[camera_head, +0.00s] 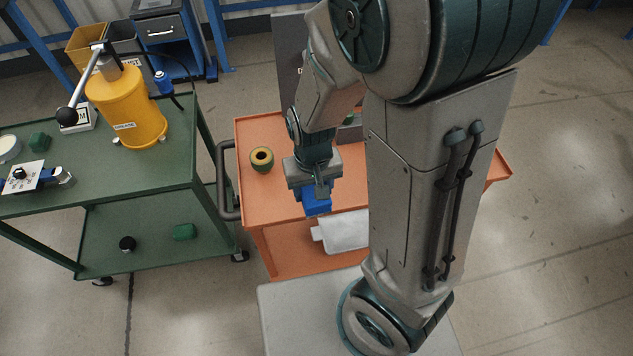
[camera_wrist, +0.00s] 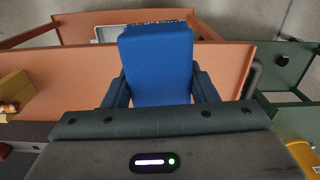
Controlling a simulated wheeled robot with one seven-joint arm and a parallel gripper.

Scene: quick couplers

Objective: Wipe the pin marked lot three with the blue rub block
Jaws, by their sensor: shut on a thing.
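My gripper (camera_head: 316,186) is shut on the blue rub block (camera_head: 317,204) above the near edge of the orange cart. In the wrist view the blue block (camera_wrist: 158,65) fills the space between the two dark fingers of my gripper (camera_wrist: 158,88). No pin marked lot three can be made out; my arm hides much of the orange cart's top.
The orange cart (camera_head: 262,213) has a tape-like roll (camera_head: 261,159) on its top and a white item (camera_head: 343,233) on its lower shelf. To the left, a green cart (camera_head: 150,181) carries a yellow grease pot (camera_head: 127,103) and a dial device (camera_head: 27,176).

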